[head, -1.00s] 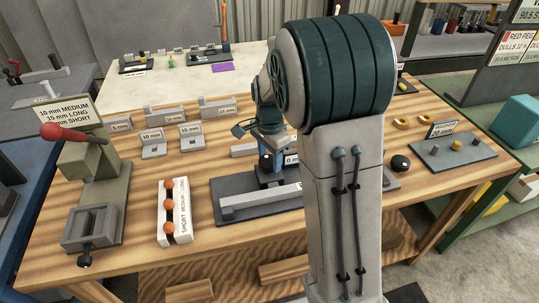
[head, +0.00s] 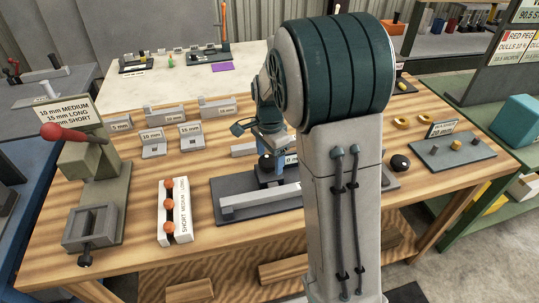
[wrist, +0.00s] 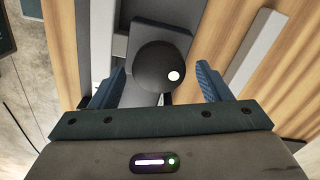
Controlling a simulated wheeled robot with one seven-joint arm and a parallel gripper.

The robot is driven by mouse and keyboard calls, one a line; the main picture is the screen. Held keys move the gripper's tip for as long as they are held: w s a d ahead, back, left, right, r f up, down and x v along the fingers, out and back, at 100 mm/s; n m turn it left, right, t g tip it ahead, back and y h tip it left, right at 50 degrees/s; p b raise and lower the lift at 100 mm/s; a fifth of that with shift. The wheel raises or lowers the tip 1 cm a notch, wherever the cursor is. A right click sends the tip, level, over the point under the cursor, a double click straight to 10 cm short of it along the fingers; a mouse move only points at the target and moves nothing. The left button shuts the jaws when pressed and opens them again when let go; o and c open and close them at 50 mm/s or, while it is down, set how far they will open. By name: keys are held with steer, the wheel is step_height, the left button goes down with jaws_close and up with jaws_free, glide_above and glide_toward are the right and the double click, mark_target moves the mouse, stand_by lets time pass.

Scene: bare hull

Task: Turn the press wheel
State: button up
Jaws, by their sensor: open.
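A dark round knob (wrist: 160,58) with a white spot on its face lies between my two blue fingertips in the wrist view. I cannot tell whether it belongs to the press wheel. My gripper (wrist: 160,72) is open, one finger on each side of the knob, with gaps showing on both sides. In the head view my gripper (head: 273,158) is low over a dark base plate (head: 225,190) with a grey bar on it. My own arm hides much of that area, and I cannot make out a whole wheel.
At left stands an olive press-like fixture (head: 97,195) with a red-handled lever (head: 70,133). A white block (head: 176,225) with orange balls is near the front edge. Labelled grey blocks (head: 155,145) are behind. A grey tray (head: 455,152) is at right.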

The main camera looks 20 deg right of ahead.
mark_target(270, 159)
steer(key=shift+r, duration=0.1)
step_height(270, 159, up, 14)
stand_by(0.4)
steer(key=s+f+n+t, duration=0.1)
steer(key=s+f+n, duration=0.1)
steer(key=s+n, duration=0.5)
steer(key=s+f+n+t, duration=0.2)
steer(key=s+n, duration=0.5)
steer(key=s, duration=0.7)
steer(key=shift+a+f, duration=0.3)
steer(key=shift+f, duration=0.5)
steer(key=shift+d, duration=0.1)
